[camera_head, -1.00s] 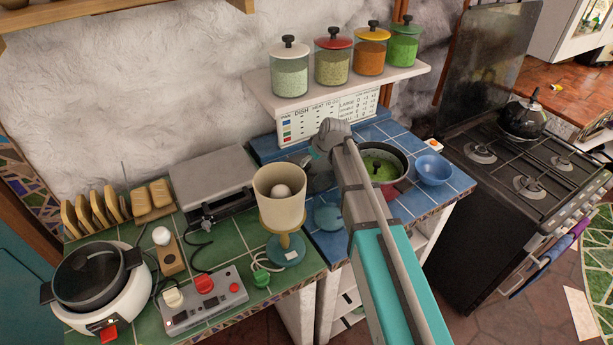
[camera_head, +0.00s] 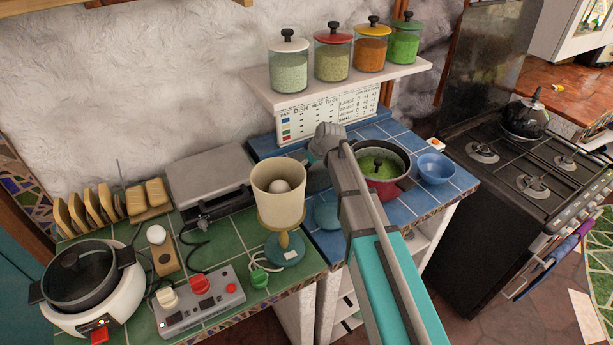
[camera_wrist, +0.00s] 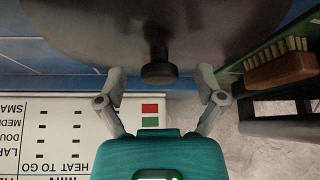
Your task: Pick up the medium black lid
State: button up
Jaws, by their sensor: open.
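A dark, smooth lid (camera_wrist: 220,35) with a black knob (camera_wrist: 158,73) fills the top of the wrist view. My gripper (camera_wrist: 161,76) is open, with one finger on each side of the knob; I cannot tell whether they touch it. In the head view, my gripper's wrist end is over the blue-tiled counter, and its fingertips are hidden. A dark grey shape behind the lamp (camera_head: 318,178) there seems to be the lid, mostly hidden by the lamp and my arm.
A red pot (camera_head: 384,188) with green contents and a blue bowl (camera_head: 436,169) stand right of my arm. The beige lamp (camera_head: 278,205) stands close on the left. The jar shelf (camera_head: 275,100) is behind. A brush (camera_wrist: 282,68) shows at right in the wrist view.

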jog(key=shift+b+x, duration=0.4)
jog(key=shift+x, duration=0.4)
grip_shut()
